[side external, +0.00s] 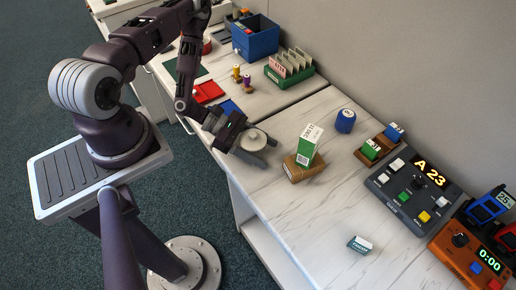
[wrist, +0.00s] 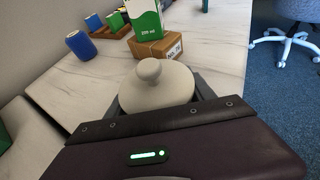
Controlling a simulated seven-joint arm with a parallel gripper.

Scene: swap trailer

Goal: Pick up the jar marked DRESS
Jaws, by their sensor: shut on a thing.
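A pale, round lidded jar (side external: 253,140) with a knob on top is at the left part of the near table in the side view. The same jar (wrist: 156,92) fills the middle of the wrist view. No lettering on it shows, so I cannot read whether it is marked DRESS. My gripper (side external: 261,149) is shut on the jar, with a finger on either side of it. The jar looks upright. I cannot tell whether its base touches the table.
A green and white carton (side external: 310,141) stands on a brown box (side external: 296,174) beside the jar. Beyond are a blue canister (side external: 345,121), a grey console (side external: 404,208) and an orange timer (side external: 467,262). A small box (side external: 359,244) lies in front.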

